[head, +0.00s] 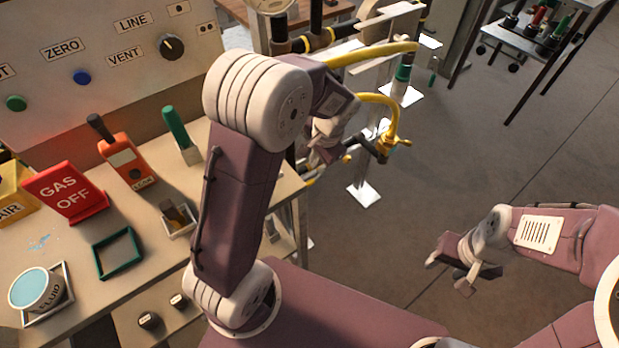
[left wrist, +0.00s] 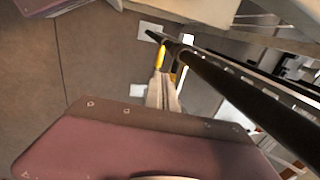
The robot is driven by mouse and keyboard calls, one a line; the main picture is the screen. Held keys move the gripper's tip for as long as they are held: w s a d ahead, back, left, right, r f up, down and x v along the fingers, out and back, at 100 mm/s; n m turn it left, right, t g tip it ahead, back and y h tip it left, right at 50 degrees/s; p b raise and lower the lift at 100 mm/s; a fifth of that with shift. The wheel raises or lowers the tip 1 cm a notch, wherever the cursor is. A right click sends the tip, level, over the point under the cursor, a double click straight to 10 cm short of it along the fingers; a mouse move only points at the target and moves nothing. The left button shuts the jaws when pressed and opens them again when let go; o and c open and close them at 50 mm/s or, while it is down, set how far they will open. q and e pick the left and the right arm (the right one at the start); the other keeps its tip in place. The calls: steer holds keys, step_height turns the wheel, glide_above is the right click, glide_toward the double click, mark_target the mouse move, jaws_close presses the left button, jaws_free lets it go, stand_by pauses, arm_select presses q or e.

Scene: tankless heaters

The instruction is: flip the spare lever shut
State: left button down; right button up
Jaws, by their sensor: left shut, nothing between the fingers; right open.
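Yellow gas piping (head: 372,52) runs right of the bench, with a valve fitting (head: 385,145) at its lower bend. A green-and-dark upright part (head: 402,78) stands just above it. I cannot tell which part is the spare lever or how it is set. My left gripper (head: 322,152) is left of the valve fitting, partly hidden by its own wrist. In the left wrist view its fingers (left wrist: 163,92) are together and empty, with a small yellow part (left wrist: 161,56) just beyond the tips; contact is unclear. My right gripper (head: 464,276) is open and empty above the floor.
A dark pipe (left wrist: 245,95) crosses the wrist view closely. A cart (head: 530,45) stands far right.

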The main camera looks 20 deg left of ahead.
mark_target(312, 180)
arm_select(q)
steer(key=b+x, duration=0.5)
steer(key=x, duration=0.9)
steer(key=shift+s+a, duration=0.1)
